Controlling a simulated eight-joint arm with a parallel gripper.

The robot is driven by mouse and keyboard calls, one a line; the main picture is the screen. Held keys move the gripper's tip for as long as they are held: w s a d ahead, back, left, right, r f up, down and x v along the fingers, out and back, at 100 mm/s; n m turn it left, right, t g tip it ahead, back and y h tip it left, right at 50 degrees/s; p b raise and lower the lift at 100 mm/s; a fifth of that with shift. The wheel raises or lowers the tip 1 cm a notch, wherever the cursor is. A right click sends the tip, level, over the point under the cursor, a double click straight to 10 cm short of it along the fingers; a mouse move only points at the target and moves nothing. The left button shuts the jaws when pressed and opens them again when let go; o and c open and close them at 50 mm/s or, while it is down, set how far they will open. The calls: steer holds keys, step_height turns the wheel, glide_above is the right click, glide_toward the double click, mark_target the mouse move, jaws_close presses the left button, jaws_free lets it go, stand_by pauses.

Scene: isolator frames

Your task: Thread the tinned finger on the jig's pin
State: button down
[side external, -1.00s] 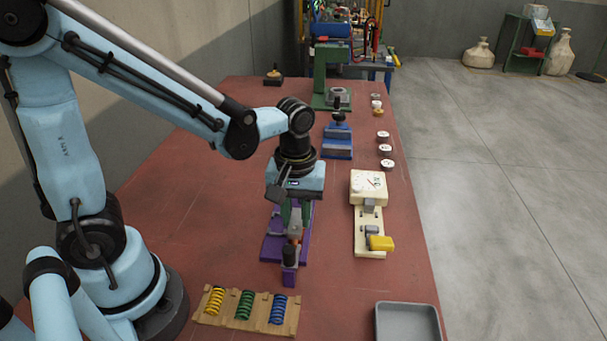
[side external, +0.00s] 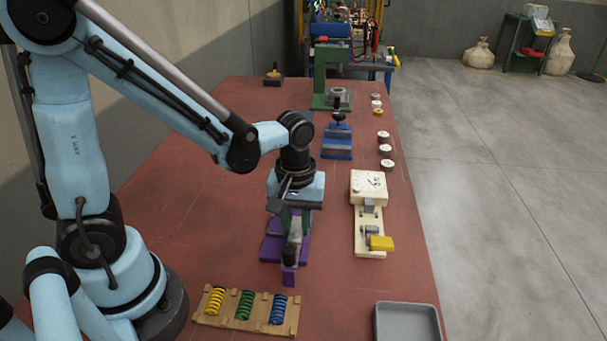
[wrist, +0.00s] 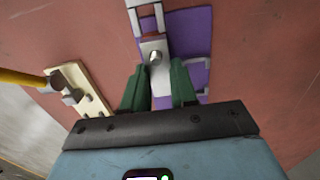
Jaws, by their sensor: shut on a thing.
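My gripper (wrist: 158,92), with green fingers, is shut on the tinned finger (wrist: 160,72), a pale grey metal strip that points away from the wrist. The purple jig (wrist: 191,30) lies under and beyond it. A round shiny spot shows at the strip's far part; I cannot tell whether it is the pin in a hole. In the side view my gripper (side external: 293,218) is low over the purple jig (side external: 270,249), and its fingers and the arm hide much of the jig. A dark-topped purple post (side external: 289,276) stands at the jig's near end.
A cream fixture with a yellow block (side external: 381,243) stands to the right. A wooden rack (side external: 260,316) with yellow, green and blue springs is in front, beside a grey tray (side external: 407,322). A blue fixture (side external: 337,143) and a green press (side external: 320,75) stand behind. Red table is bare between them.

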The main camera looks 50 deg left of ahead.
mark_target(292, 227)
steer(key=c, duration=0.8)
jaws_free()
step_height(292, 227, up, 12)
stand_by(0.4)
steer(key=a+m+t, duration=0.1)
steer(key=m+t, duration=0.1)
steer(key=m, duration=0.1)
steer(key=a+f+m+t, duration=0.1)
steer(key=m+t, duration=0.1)
steer(key=m, duration=0.1)
steer(key=s+a+m+t, duration=0.1)
steer(key=m+t, duration=0.2)
steer(key=shift+s+f, duration=0.1)
steer(key=shift+f, duration=0.15)
